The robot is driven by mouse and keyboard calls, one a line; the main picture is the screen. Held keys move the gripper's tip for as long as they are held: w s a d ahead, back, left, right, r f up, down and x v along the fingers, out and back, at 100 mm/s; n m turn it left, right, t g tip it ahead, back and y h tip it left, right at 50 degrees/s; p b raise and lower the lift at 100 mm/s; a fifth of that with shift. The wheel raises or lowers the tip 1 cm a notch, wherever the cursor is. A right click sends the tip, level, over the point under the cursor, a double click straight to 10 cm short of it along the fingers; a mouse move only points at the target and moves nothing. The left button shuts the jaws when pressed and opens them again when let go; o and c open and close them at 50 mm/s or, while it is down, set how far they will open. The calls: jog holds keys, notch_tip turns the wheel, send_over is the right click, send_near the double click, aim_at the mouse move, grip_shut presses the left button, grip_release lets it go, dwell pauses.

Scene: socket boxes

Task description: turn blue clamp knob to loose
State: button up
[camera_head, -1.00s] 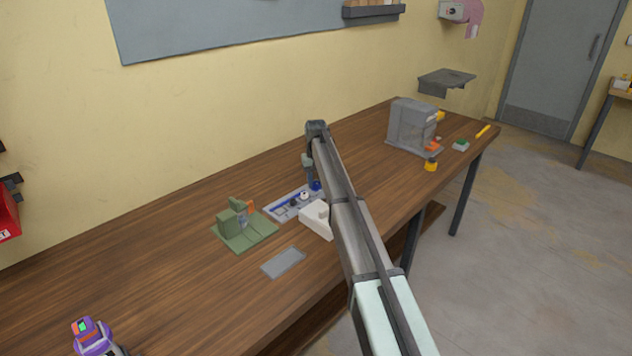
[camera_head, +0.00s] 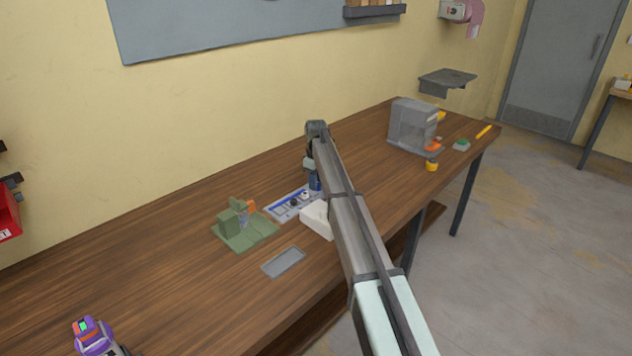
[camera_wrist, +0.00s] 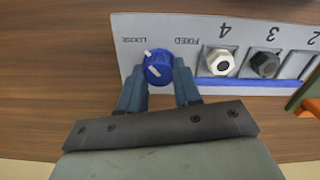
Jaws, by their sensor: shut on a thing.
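The blue clamp knob (camera_wrist: 158,66) is round with white marks and sits at one end of a light panel (camera_wrist: 135,28). In the wrist view the upside-down word LOOSE is above left of it and FIXED above right. The white marks lie on the knob's left part, one toward the LOOSE side. My gripper (camera_wrist: 160,78) has its two blue fingers on either side of the knob and is shut on it.
A white hex nut (camera_wrist: 219,62) and a black one (camera_wrist: 265,64) sit in numbered slots beside the knob. A white block (camera_head: 315,217), a green fixture (camera_head: 240,232) and a grey tray (camera_head: 283,262) stand nearby. A grey machine (camera_head: 410,125) stands farther right.

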jog(key=shift+n, duration=0.4)
jog(key=o, duration=1.1)
jog(key=shift+c, duration=0.2)
jog(key=shift+r, duration=0.1)
notch_tip(320, 180, up, 14)
jog(key=shift+f, duration=0.2)
